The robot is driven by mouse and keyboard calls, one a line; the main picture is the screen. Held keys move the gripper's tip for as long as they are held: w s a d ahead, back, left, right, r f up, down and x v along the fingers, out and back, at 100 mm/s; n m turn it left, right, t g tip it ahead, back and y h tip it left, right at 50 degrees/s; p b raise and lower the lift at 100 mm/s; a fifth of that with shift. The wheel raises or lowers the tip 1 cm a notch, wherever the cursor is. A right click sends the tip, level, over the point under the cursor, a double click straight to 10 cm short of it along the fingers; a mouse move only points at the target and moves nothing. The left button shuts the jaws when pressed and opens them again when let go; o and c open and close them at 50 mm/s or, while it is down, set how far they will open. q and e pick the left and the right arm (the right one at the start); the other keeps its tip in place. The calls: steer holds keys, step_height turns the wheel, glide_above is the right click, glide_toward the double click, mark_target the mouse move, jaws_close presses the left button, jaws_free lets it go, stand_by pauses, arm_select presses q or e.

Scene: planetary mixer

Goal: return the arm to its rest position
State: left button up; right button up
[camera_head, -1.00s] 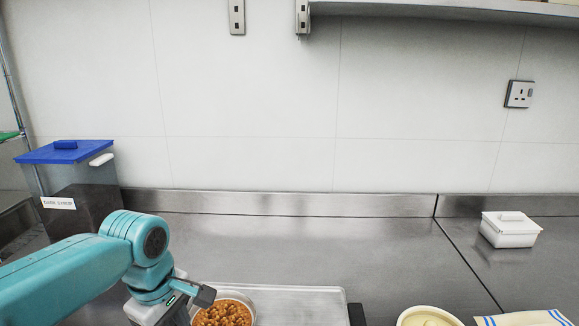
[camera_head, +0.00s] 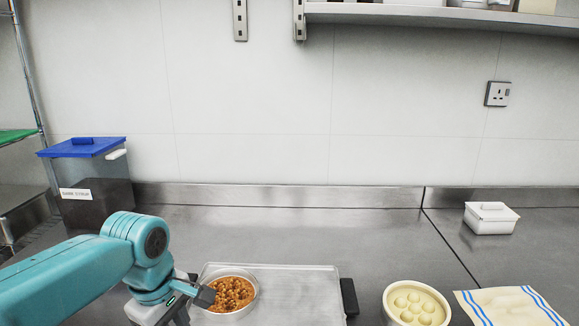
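My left arm comes in from the left, teal with a pale wrist. Its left gripper (camera_head: 192,305) is low in the picture, partly cut off by the bottom edge. A dark finger part overlaps the left edge of a round metal bowl (camera_head: 255,291) of orange-brown pieces in the head view. I cannot tell whether they touch, or whether the fingers are open or shut. I see nothing held in them. The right gripper is not in view.
The bowl stands on a metal tray (camera_head: 300,292) with a dark handle (camera_head: 349,297). A cream bowl of pale balls (camera_head: 388,309), a striped cloth (camera_head: 505,306) and a lidded white box (camera_head: 491,219) are rightward. A blue-lidded bin (camera_head: 88,178) stands left. The counter's back middle is clear.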

arm_select(q)
steer(key=s+f+g, duration=0.3)
steer(key=s+f, duration=0.1)
steer(key=f, duration=0.7)
steer(key=s+f+g, duration=0.2)
steer(key=s+f, duration=0.1)
steer(key=f, duration=0.8)
steer(key=s+d+f+m+t+h, duration=0.15)
steer(key=s+d+f+m, duration=0.25)
steer(key=s+f, duration=0.4)
steer(key=s+d+f+m+g+h, duration=0.1)
steer(key=s+d+f+m+h, duration=0.15)
steer(key=s+d+f, duration=0.45)
steer(key=w+a+m+t, duration=0.1)
steer(key=a+f+m+t, duration=0.1)
steer(key=m, duration=0.1)
steer(key=w+a+f+m+t, duration=0.1)
steer(key=shift+w+m+t+y, duration=0.3)
steer(key=shift+w+m+t, duration=0.05)
